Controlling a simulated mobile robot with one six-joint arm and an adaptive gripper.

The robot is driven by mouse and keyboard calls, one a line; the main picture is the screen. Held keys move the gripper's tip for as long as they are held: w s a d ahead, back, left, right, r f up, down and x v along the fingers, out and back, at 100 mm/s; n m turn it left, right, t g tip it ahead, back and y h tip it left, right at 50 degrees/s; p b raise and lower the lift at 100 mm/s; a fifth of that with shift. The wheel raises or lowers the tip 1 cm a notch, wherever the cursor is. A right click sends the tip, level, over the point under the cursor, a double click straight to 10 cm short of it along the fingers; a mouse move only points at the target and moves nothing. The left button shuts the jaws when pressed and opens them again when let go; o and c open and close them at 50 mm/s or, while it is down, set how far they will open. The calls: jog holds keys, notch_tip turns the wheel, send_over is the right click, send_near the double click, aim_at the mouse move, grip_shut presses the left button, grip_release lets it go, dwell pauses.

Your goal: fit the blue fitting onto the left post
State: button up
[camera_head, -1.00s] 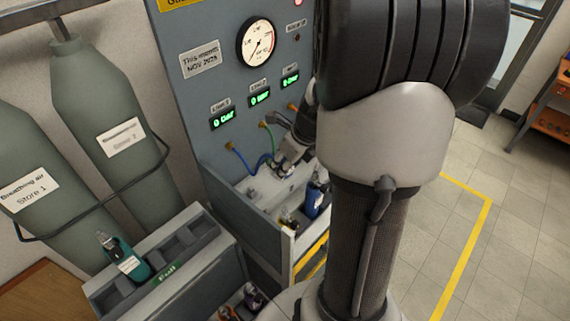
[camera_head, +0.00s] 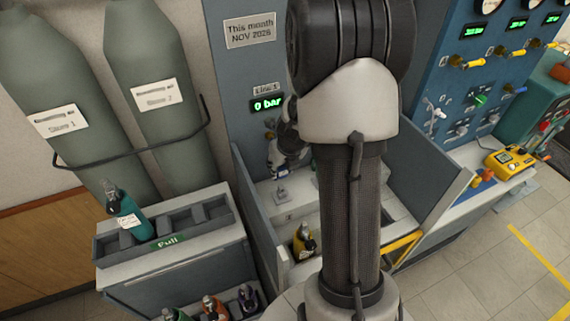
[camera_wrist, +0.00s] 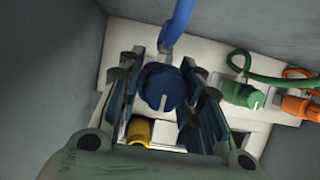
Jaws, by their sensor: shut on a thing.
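In the wrist view my gripper (camera_wrist: 165,88) is shut on the blue fitting (camera_wrist: 160,85), a round knob with a white mark. A blue hose (camera_wrist: 178,22) runs up from it. A brass-yellow piece (camera_wrist: 138,131) shows just below it, between the fingers; I cannot tell whether it is the left post or whether the fitting touches it. In the head view my gripper (camera_head: 276,160) is small and partly hidden by my arm, above a pale block (camera_head: 281,194) on the bench; the fitting cannot be made out there.
A green fitting (camera_wrist: 243,92) and an orange fitting (camera_wrist: 298,103) sit to the right on the pale plate (camera_wrist: 205,55). In the head view a yellow bottle (camera_head: 304,240) stands in the bench bay. A teal bottle (camera_head: 124,210) leans in the rack at left. Grey walls enclose the bay.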

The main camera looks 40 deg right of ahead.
aim_at(281, 185)
jog(key=shift+a+f+b, duration=0.1)
jog(key=shift+f+b, duration=0.3)
notch_tip(281, 185, down, 4)
jog(key=b, duration=0.4)
jog(key=shift+r, duration=0.2)
jog(key=shift+p, duration=0.35)
jog(key=shift+f+b, duration=1.65)
jog(key=shift+f, duration=0.3)
dwell(1.0)
jog(key=o, duration=1.3)
jog(key=shift+s, duration=0.1)
